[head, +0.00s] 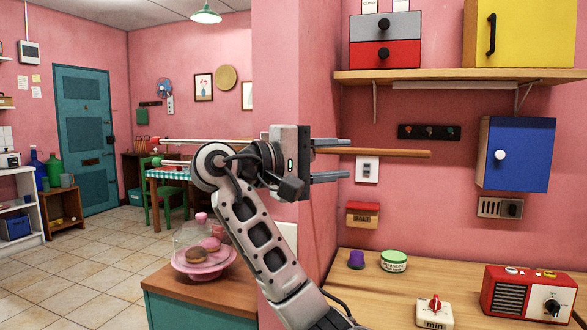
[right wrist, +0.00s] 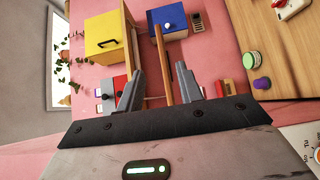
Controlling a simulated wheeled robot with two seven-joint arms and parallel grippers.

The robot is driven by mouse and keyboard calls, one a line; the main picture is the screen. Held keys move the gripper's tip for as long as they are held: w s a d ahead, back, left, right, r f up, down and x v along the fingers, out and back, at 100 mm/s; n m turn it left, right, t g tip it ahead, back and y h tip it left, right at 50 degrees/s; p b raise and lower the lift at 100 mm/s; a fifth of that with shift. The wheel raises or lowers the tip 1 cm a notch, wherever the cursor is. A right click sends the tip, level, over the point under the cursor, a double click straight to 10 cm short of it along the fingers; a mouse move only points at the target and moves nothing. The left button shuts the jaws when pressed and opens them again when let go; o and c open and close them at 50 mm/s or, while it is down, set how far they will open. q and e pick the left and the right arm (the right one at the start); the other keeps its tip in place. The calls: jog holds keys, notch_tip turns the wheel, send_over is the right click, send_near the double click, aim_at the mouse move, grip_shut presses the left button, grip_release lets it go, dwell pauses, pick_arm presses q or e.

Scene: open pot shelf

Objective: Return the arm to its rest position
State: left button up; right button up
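My right gripper (head: 338,160) is raised in the middle of the head view, pointing right, in front of the pink wall. Its two fingers are apart, one above the other, and I see nothing gripped between them. In the right wrist view the fingers (right wrist: 162,90) also stand apart. A wooden bar (head: 390,153) shows in line with the gap between them; in the right wrist view it (right wrist: 187,75) runs behind that gap. I cannot tell its distance from the fingers. My left gripper is not in view.
A wooden counter (head: 365,297) at lower right holds a purple cup (head: 356,258), a green-lidded tin (head: 394,261), a white timer (head: 434,311) and a red radio (head: 510,292). A shelf (head: 440,76) and blue cabinet (head: 516,153) are above. A domed cake stand (head: 203,262) stands left of my arm.

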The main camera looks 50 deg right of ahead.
jog(key=w+a+f+n+t, duration=0.2)
jog(key=w+f+n+t, duration=0.25)
jog(key=f, duration=0.55)
jog(key=w+a+f+n+t, duration=0.2)
jog(key=w+f+n+t, duration=0.15)
jog(key=f+t, duration=0.45)
jog(key=s+a+f+n+y, duration=0.15)
jog(key=a+f+y, duration=0.25)
jog(key=f, duration=0.5)
jog(key=s+a+f+n+y, duration=0.1)
jog(key=s+a+f+y, duration=0.2)
jog(key=f, duration=0.6)
jog(key=s+a+f+m+g+y, duration=0.1)
jog(key=s+a+f+m+y, duration=0.2)
jog(key=s+a+f+y, duration=0.85)
jog(key=w+a+f+t, duration=0.1)
jog(key=a+f+t, duration=0.1)
jog(key=a, duration=0.3)
jog(key=w+a+f+t+y, duration=0.1)
jog(key=w+a+f+t, duration=0.1)
jog(key=a+t, duration=0.3)
jog(key=shift+w+a+f, duration=0.25)
jog(key=shift+w+f, duration=0.05)
jog(key=shift+f, duration=0.2)
